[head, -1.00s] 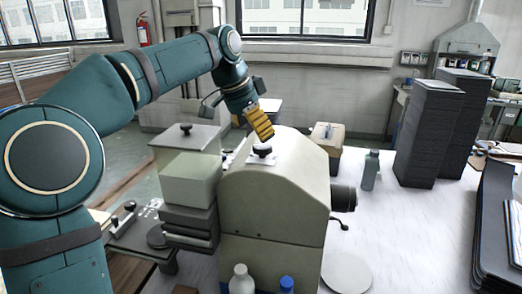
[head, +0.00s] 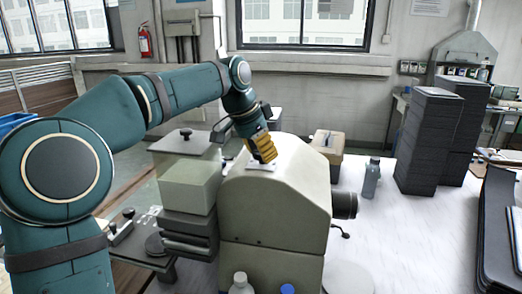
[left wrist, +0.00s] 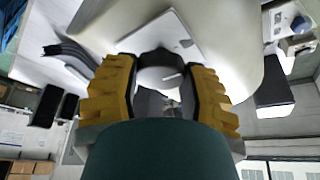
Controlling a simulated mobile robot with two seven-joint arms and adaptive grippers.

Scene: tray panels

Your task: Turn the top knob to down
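In the left wrist view the fingers (left wrist: 160,80) stand on both sides of the knob, with little or no gap. I cannot tell whether they touch it. My right gripper is not in view.
A pale green box (head: 190,184) stands left of the housing. A side knob (head: 345,205) sticks out at the housing's right. A grey bottle (head: 371,178) and tall dark stacks (head: 428,140) stand to the right. White table between them is clear.

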